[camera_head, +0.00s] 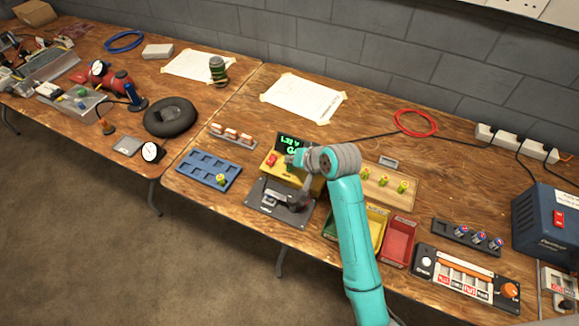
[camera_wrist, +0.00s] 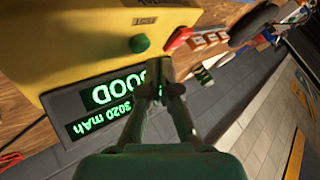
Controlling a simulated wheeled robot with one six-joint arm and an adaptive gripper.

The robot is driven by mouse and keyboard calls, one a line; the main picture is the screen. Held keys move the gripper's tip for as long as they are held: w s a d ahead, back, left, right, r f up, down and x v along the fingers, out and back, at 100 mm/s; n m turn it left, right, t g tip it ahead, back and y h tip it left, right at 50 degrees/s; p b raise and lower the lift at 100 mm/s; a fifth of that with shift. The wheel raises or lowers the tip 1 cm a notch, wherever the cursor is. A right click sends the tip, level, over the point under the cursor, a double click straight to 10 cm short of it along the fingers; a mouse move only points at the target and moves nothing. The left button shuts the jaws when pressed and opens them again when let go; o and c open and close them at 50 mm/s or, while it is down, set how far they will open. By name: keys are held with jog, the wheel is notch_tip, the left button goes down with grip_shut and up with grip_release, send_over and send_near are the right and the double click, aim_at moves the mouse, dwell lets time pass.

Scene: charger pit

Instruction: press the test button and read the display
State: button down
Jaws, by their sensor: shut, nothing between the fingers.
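The yellow tester (camera_head: 270,170) stands on the bench with a dark display (camera_head: 284,140) at its back. In the wrist view, the yellow tester (camera_wrist: 70,30) shows a round green button (camera_wrist: 138,43). The display (camera_wrist: 98,108) appears upside down with lit green text: "GOOD" and "3020 mAh". Contact with the button is not visible.
A dark plate with a device (camera_head: 270,200) lies before the tester. A blue tray (camera_head: 208,168) is left; a red bin (camera_head: 398,240) and a wooden holder with several yellow-green pieces (camera_head: 385,183) are right. A red cable coil (camera_head: 415,123) lies behind.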

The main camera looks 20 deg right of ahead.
aim_at(291, 168)
jog(key=shift+r, duration=2.4)
